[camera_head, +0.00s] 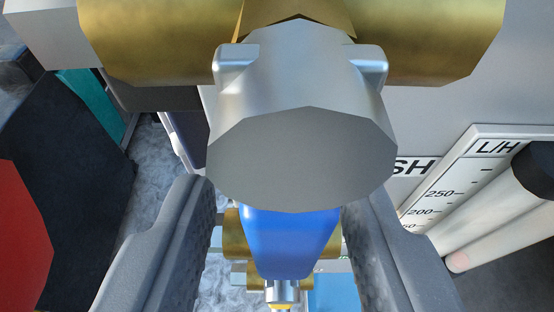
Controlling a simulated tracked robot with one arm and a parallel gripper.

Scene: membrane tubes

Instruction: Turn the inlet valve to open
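A blue valve handle (290,240) shows low in the middle of the camera_head view, below a large faceted silver valve body (300,160). The body sits on a thick gold pipe (430,35) that crosses the top. I cannot read from the frame whether this is the inlet valve or how far it is turned. My gripper (278,215) is open, with one grey finger on each side of the blue handle. A gap shows left of the handle. The right finger looks close to it, and contact cannot be told. The valve body hides part of the handle.
A white panel with a flow scale (465,180) marked L/H and a pale tube (490,235) stand on the right. A black block (70,160) and a red part (20,240) are on the left. More gold fittings (235,250) show below, behind the handle.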

